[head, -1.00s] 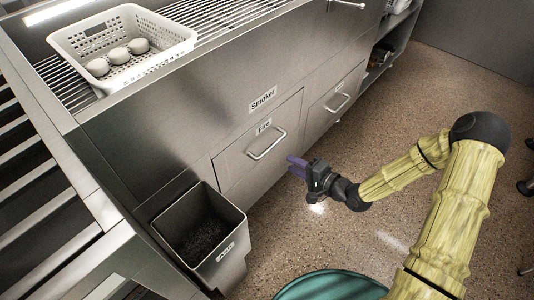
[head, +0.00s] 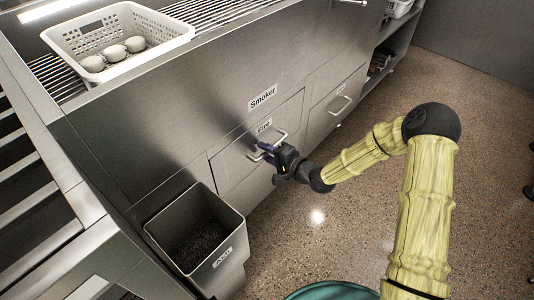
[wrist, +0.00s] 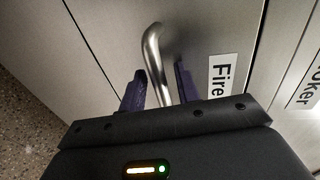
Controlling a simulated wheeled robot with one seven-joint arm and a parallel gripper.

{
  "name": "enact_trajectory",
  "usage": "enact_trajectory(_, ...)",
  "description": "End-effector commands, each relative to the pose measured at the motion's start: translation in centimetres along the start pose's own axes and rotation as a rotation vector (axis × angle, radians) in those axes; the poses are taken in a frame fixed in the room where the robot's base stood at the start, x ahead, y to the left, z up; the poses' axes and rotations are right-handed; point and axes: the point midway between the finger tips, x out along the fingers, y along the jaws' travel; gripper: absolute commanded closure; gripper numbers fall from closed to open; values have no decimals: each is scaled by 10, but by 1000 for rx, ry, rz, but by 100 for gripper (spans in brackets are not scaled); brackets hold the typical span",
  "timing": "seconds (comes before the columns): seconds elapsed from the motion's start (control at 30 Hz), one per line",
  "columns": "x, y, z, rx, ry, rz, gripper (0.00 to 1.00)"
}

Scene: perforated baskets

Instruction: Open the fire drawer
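The fire drawer (head: 234,164) is a steel front below the Smoker label, with a "Fire" label and a bar handle (head: 282,135). It looks shut in the head view. My gripper (head: 262,150) is at the handle. In the wrist view my gripper (wrist: 160,88) has its two purple fingers apart, one on each side of the handle's bar (wrist: 154,62). Gaps show between the bar and the fingers. The "Fire" label (wrist: 221,75) is just right of the fingers.
An ash bin (head: 197,240) stands left of the drawer. A second drawer (head: 335,105) with a handle is to the right. A white perforated basket (head: 118,45) with several round pale items sits on the grate above. The speckled floor (head: 400,90) at right is clear.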

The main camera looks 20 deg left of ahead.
Motion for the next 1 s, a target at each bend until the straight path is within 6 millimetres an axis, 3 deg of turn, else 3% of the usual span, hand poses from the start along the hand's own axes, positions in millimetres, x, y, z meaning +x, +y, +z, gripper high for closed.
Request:
enact_trajectory(0.07,0,0,0,0,0,0,72)
enact_trajectory(0.2,0,0,0,0,0,0,99)
enact_trajectory(0.67,-8,1,-1,0,-4,2,100)
enact_trajectory(1.0,-53,9,1,4,0,4,100)
